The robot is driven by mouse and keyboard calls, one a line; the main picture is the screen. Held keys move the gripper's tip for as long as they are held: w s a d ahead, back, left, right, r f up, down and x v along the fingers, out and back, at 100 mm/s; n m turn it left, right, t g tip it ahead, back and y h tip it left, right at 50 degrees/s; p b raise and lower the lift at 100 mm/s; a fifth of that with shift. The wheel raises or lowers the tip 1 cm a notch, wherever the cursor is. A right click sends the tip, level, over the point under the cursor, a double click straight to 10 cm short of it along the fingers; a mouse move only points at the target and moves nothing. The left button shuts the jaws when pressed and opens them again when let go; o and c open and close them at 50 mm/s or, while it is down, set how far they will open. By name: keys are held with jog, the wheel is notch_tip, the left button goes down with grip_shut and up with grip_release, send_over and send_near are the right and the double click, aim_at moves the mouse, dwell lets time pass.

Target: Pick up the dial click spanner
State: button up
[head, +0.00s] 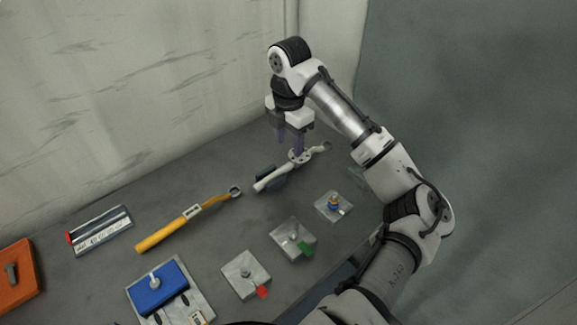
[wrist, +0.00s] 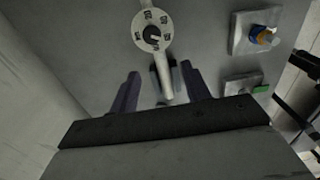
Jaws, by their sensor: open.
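The dial click spanner is white with a round numbered dial. In the head view its handle (head: 270,182) points to the lower left, and its far end reaches to the upper right near the wall. In the wrist view the dial (wrist: 152,33) is ahead of my gripper, and the pale handle runs down between the fingers. A dark block sits by the handle and partly under it. My gripper (head: 290,149) is open over the spanner, pointing down; it also shows in the wrist view (wrist: 160,70) with a finger on each side of the handle. Contact cannot be told.
A yellow-handled spanner (head: 168,233) lies left on the grey bench, with a silver boxed tool (head: 102,232) beyond it. In front are a blue block on a plate (head: 160,288), several small metal plates with fittings (head: 333,206), and an orange block (head: 17,277). The wall stands close behind.

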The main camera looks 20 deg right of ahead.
aim_at(287, 164)
jog(key=shift+a+f+p, duration=0.2)
jog(key=shift+f+p, duration=0.3)
jog(key=shift+f, duration=3.1)
grip_shut()
